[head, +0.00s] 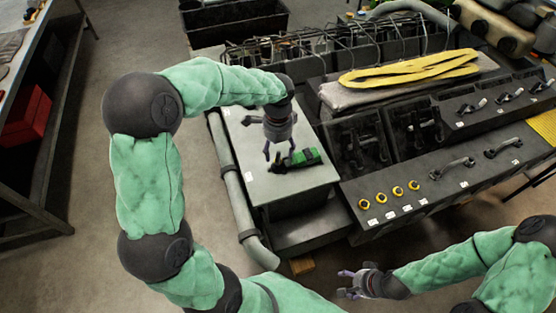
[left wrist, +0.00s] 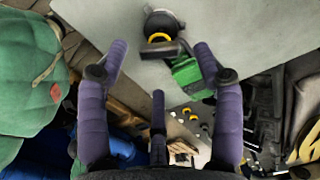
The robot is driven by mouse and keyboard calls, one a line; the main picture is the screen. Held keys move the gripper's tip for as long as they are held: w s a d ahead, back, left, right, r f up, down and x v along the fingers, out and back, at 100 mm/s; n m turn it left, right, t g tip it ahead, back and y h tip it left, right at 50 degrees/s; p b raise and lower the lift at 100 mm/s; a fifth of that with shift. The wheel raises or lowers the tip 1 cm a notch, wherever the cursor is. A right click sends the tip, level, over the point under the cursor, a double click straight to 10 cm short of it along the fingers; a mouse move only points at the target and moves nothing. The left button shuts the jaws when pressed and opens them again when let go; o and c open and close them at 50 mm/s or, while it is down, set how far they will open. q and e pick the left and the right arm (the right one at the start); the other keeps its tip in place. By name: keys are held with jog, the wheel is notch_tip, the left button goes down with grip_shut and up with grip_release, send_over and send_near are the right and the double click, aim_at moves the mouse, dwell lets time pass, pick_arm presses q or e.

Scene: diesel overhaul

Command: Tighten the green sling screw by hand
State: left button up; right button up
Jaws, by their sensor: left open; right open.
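A green block-like part (head: 303,157) with dark fittings lies on the grey top plate (head: 262,190) of the engine housing. I take it to be the green sling screw's body. In the left wrist view the green part (left wrist: 188,75) shows beside a black round fitting with yellow rings (left wrist: 160,24). My left gripper (head: 277,152) points down over the plate, just left of the green part. In the left wrist view its purple fingers (left wrist: 160,52) are spread, with nothing seen held between them. My right gripper (head: 349,284) is open and empty at the lower middle, away from the housing.
A yellow sling (head: 410,68) lies on a grey pad right of the plate. Several yellow-ringed knobs (head: 397,191) sit on the front panel. A pipe (head: 232,190) runs along the plate's left side. A workbench (head: 35,195) stands far left; the floor between is clear.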

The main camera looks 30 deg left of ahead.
aim_at(278, 157)
pick_arm(q)
jog(key=n+b, duration=0.1)
jog(key=n, duration=0.4)
jog(key=shift+n+b, duration=0.4)
jog(key=n, duration=0.3)
jog(key=shift+b, duration=0.4)
jog(key=n+b, duration=0.1)
jog(key=n, duration=0.3)
jog(key=shift+n, duration=0.7)
notch_tip(278, 157, down, 5)
jog(key=b, duration=0.3)
